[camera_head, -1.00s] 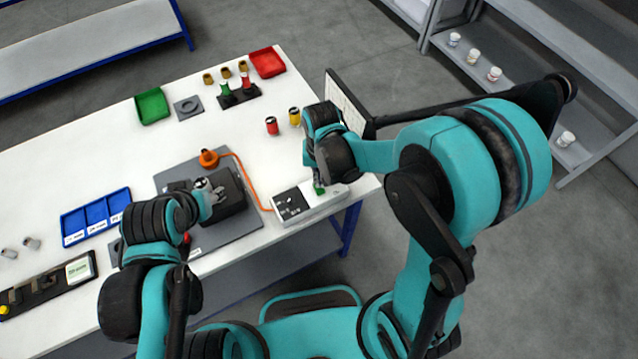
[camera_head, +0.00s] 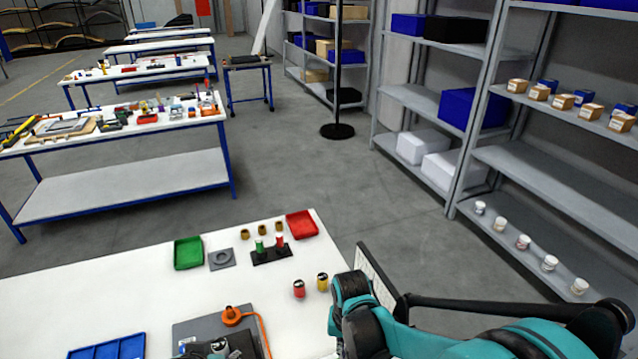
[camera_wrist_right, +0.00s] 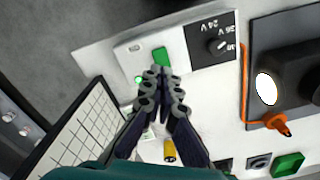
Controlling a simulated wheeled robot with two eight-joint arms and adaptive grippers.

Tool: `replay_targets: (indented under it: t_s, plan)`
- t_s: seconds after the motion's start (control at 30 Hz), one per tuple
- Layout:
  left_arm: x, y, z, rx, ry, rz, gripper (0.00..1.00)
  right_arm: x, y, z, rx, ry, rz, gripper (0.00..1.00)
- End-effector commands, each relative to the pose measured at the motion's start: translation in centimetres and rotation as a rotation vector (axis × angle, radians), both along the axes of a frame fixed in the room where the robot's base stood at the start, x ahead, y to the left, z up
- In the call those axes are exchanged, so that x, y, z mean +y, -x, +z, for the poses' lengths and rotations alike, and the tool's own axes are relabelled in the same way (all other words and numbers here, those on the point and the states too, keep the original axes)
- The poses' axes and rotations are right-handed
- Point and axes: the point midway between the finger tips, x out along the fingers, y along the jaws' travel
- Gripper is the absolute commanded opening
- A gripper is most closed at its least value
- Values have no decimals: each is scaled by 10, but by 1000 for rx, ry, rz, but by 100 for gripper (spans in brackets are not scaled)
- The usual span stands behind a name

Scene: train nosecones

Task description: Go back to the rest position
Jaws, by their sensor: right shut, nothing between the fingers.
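My right gripper (camera_wrist_right: 161,90) shows in the right wrist view with its two fingers together, shut and empty. Its tips lie just below the green switch (camera_wrist_right: 160,58) in the picture. The switch is on a white control box (camera_wrist_right: 140,50) with a black dial panel marked 24 V and 36 V. Whether the tips touch the box I cannot tell. In the head view my right arm (camera_head: 365,310) comes in at the bottom right and its fingers are hidden. A small grey part of my left gripper (camera_head: 208,349) seems to show at the bottom edge; its fingers are unclear.
The white table (camera_head: 100,290) holds a green tray (camera_head: 188,253), a red tray (camera_head: 302,224), a blue bin (camera_head: 108,348) and an orange plug (camera_head: 232,316) with cable. A panel with a grid (camera_wrist_right: 85,125) stands close beside my right gripper. Shelves (camera_head: 545,175) stand at the right.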

Motion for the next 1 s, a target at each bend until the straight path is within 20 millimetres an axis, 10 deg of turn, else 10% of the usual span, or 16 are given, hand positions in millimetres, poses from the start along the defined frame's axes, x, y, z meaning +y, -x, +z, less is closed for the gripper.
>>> replay_targets:
  t_s: [0.7, 1.0]
  plan:
    - [0, 0, -102, 0, 0, 0, 44, -78, 62, 24, -513, 26, 166, 0]
    - [0, 0, -115, 0, 0, 0, 44, -90, 76, 21, -617, 66, 201, 0]
